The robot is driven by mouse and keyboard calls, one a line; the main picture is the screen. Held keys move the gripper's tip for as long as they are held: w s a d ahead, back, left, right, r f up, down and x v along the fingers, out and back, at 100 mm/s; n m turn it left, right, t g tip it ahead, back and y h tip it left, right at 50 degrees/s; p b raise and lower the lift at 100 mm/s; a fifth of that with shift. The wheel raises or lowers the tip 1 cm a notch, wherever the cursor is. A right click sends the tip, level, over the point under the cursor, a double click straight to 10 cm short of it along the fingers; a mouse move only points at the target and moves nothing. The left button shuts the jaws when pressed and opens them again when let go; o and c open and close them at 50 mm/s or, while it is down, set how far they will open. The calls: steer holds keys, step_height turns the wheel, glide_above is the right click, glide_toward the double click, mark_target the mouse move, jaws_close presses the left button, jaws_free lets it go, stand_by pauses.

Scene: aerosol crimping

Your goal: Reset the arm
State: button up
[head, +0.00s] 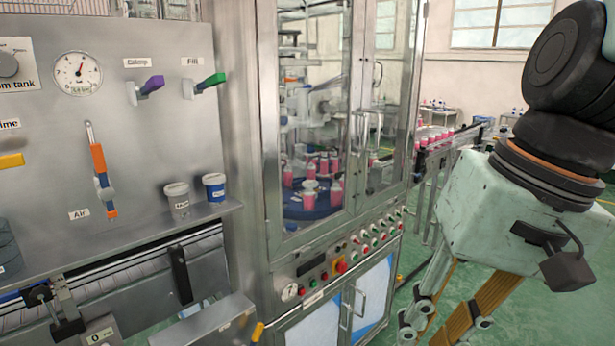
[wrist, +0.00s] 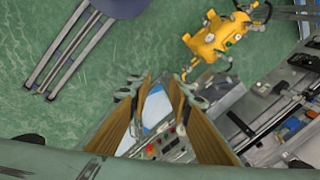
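My arm hangs at the right of the head view, with my gripper (head: 446,318) pointing down in front of the machine cabinet's right side. Its fingers stand apart, and part of them runs toward the bottom edge of the picture. In the wrist view my gripper (wrist: 158,92) shows two spread fingers with nothing held between them. Cabinet buttons and the floor show through the gap.
A panel (head: 150,70) with Crimp and Fill levers stands left. Two small cups (head: 214,188) sit on its shelf. The glazed cabinet (head: 237,90) holds pink cans.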

steer(key=s+d+r+n+t+h, duration=0.1)
steer(key=s+d+t+h, duration=0.1)
steer(key=s+d, duration=0.3)
steer(key=shift+s+d+n+h, duration=0.3)
steer(key=shift+s+d+n, duration=0.1)
steer(key=shift+r, duration=0.1)
stand_by(1.8)
